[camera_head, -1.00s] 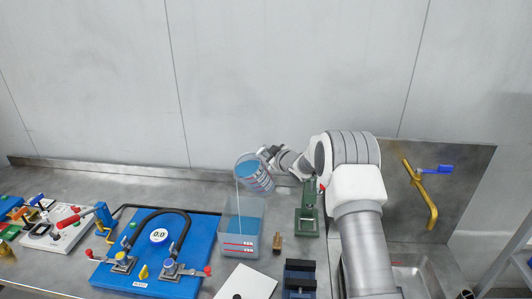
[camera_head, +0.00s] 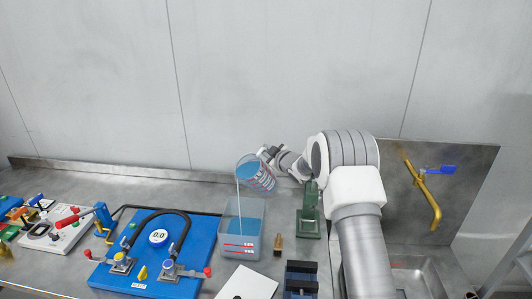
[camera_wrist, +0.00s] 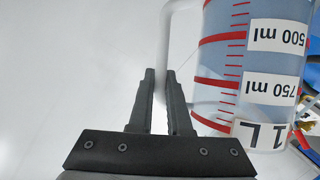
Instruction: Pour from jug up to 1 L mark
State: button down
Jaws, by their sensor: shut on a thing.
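A clear jug (camera_head: 257,176) with red marks and blue liquid is tilted steeply to the left, high over a clear tank. A thin stream of liquid (camera_head: 238,195) runs from its lip down into the tank (camera_head: 262,215). The tank stands upright on the bench, with blue liquid inside and red marks low on its front, too small to read. My gripper (camera_head: 268,153) is shut on the jug's handle, which shows between the fingers (camera_wrist: 160,75) in the wrist view. There the jug (camera_wrist: 255,65) has inverted labels for 500 ml, 750 ml and 1 L.
A blue board (camera_head: 185,265) with a black hose and gauge lies left of the tank. A brass piece (camera_head: 278,243), a green fixture (camera_head: 309,222) and a dark blue block (camera_head: 300,280) stand to the right. A white sheet (camera_head: 255,283) lies in front; a sink with a brass tap (camera_head: 430,200) is far right.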

jog(key=shift+s+a+f+n+t+b, duration=0.1)
jog(key=shift+s+a+n+t+b, duration=0.5)
jog(key=shift+b, duration=1.5)
jog(key=shift+s+a+n+t+b, duration=0.3)
jog(key=shift+n+b, duration=0.5)
jog(key=shift+b, duration=1.25)
dwell(0.8)
jog(key=shift+s+a+r+n+b, duration=0.5)
jog(key=shift+a+n+b, duration=0.15)
jog(key=shift+b, duration=2)
dwell(0.4)
